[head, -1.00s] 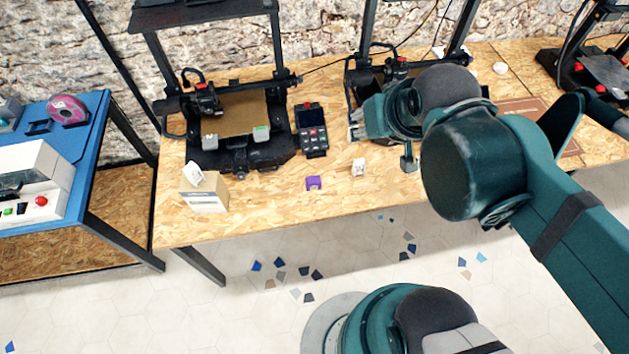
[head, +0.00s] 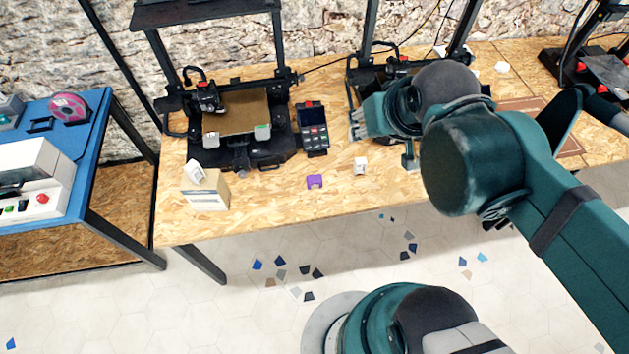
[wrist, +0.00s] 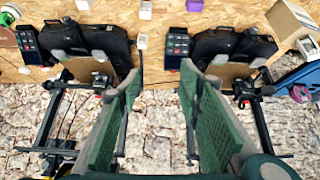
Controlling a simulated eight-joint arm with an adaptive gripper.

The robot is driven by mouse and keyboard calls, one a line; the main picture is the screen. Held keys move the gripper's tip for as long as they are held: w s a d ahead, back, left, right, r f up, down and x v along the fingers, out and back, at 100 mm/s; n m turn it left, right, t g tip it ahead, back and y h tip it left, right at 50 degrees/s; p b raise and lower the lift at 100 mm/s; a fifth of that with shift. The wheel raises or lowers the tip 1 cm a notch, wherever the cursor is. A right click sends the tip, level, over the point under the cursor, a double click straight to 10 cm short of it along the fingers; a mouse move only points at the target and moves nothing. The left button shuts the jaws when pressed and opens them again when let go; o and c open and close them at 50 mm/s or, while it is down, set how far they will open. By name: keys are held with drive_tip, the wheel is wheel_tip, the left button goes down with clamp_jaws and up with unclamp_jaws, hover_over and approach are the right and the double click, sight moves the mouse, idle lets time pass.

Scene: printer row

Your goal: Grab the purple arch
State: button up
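The purple arch (head: 314,181) lies on the wooden table near its front edge, left of a small white object. In the wrist view the purple arch (wrist: 194,5) is at the top edge, partly cut off. My gripper (wrist: 160,72) is open, with its two green fingers spread wide and nothing between them. In the head view my gripper (head: 358,122) is above the table, behind and to the right of the purple arch, clear of it. Its fingertips are hard to make out there.
A small white object (head: 360,165) stands right of the arch. A black handheld device (head: 313,128) lies behind it, beside a 3D printer (head: 240,150). A cardboard box (head: 206,192) stands at the left. The table around the arch is clear.

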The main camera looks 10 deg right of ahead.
drive_tip(key=n+g+b, duration=0.5)
drive_tip(key=n+g, duration=0.2)
drive_tip(key=n, duration=1)
hover_over(317, 178)
wheel_tip(317, 178, down, 26)
drive_tip(key=shift+d+f, duration=0.15)
drive_tip(key=shift+f, duration=0.05)
drive_tip(key=shift+a+f, duration=0.2)
drive_tip(key=shift+f, duration=0.4)
drive_tip(key=shift+f+b, duration=0.1)
drive_tip(key=shift+b, duration=0.2)
drive_tip(key=shift+f+b, duration=0.3)
drive_tip(key=shift+f, duration=0.9)
drive_tip(key=shift+f, duration=0.1)
drive_tip(key=shift+f+b, duration=1)
drive_tip(key=shift+f, duration=1.5)
drive_tip(key=shift+c, duration=0.3)
